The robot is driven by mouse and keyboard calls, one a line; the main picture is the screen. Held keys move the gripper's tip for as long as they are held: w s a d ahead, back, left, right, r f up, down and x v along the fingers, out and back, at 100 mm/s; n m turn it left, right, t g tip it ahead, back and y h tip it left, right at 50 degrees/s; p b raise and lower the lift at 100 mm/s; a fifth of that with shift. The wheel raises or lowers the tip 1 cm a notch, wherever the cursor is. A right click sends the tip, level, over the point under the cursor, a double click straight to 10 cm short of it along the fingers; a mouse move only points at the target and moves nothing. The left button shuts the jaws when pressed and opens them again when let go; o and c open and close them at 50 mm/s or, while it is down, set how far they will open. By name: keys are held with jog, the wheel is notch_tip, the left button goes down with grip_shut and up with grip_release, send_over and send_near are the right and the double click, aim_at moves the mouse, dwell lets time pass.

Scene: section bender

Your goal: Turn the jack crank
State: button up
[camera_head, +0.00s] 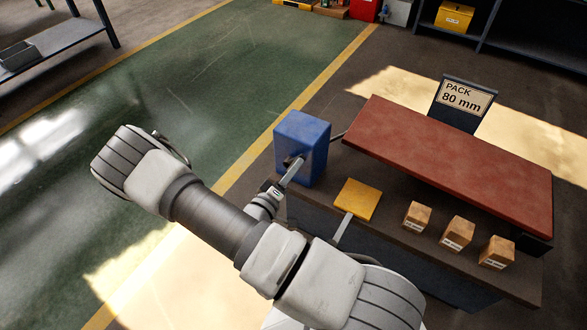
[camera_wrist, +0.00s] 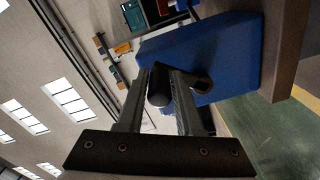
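The jack is a blue box (camera_head: 315,140) at the left end of the dark bench. Its dark crank (camera_head: 290,160) is on the side facing my arm, partly hidden by my gripper (camera_head: 279,184). In the wrist view the blue box (camera_wrist: 225,50) fills the upper right, with a dark round pivot on its face. The crank's dark cylindrical handle (camera_wrist: 158,84) lies between the two fingers of my gripper (camera_wrist: 165,85). The fingers appear closed against both sides of it.
A red slab (camera_head: 450,160) lies along the bench, with a "PACK 80 mm" sign (camera_head: 466,98) behind. A yellow plate (camera_head: 357,198) and several small wooden blocks (camera_head: 457,232) sit in front. Open green floor (camera_head: 190,90) lies left of the bench.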

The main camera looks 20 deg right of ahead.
jog(key=o, duration=0.3)
jog(key=p+v, duration=0.3)
jog(key=v, duration=1.4)
jog(key=shift+a, duration=0.15)
jog(key=shift+s, duration=0.1)
